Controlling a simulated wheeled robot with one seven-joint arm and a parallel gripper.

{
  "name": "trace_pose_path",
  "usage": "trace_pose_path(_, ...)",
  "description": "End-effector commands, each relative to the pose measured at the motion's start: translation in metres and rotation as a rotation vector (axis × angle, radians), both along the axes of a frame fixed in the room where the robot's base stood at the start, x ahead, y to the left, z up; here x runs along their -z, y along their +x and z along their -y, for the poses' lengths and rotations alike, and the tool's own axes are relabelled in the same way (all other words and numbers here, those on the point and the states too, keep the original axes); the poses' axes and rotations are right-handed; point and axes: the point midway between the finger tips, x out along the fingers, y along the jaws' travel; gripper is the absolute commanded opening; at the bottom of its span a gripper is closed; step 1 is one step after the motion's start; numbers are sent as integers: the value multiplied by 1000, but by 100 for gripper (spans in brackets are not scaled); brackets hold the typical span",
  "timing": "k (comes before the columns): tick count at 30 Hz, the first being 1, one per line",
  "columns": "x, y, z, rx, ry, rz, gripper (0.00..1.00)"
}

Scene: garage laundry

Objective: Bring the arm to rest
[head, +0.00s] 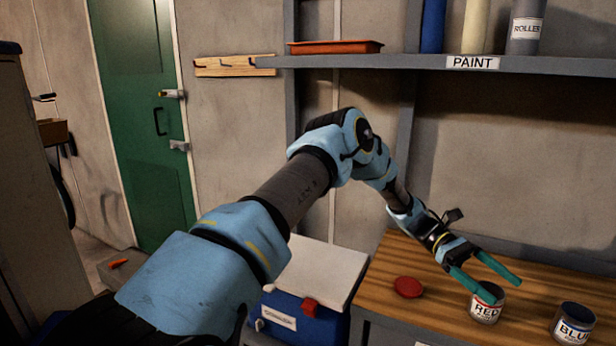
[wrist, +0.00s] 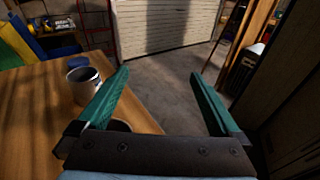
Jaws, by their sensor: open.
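My gripper (head: 507,292) is open and empty over the wooden workbench (head: 385,275), its two teal fingers spread apart. In the head view the lower finger crosses in front of the rim of the can labelled RED (head: 486,310); I cannot tell whether they touch. My arm reaches out to the right with its elbow raised. In the wrist view my gripper (wrist: 160,72) has only floor between its fingertips. A can (wrist: 84,88) stands left of the left finger, and a dark round shape behind that finger is mostly hidden.
A can labelled BLUE (head: 573,325) and a red round lid (head: 408,287) are on the bench. The paint shelf (head: 400,63) hangs above. A blue cooler (head: 305,315) with a white lid stands left of the bench. Open floor (wrist: 165,65) shows beyond the bench edge.

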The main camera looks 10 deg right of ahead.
Motion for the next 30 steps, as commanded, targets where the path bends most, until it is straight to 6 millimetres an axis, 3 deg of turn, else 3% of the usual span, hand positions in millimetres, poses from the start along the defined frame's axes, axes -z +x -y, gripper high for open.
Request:
trace_pose_path(8, 13, 29, -45, -16, 18, 218, 100)
trace_pose_path(11, 18, 44, -72, -20, 27, 329, 100)
trace_pose_path(14, 25, 64, -111, -20, 43, 475, 100)
trace_pose_path(22, 36, 116, -271, 37, 107, 956, 100)
trace_pose_path(26, 35, 124, -352, 95, 142, 1159, 100)
trace_pose_path(30, 32, 117, -430, 173, 176, 1350, 100)
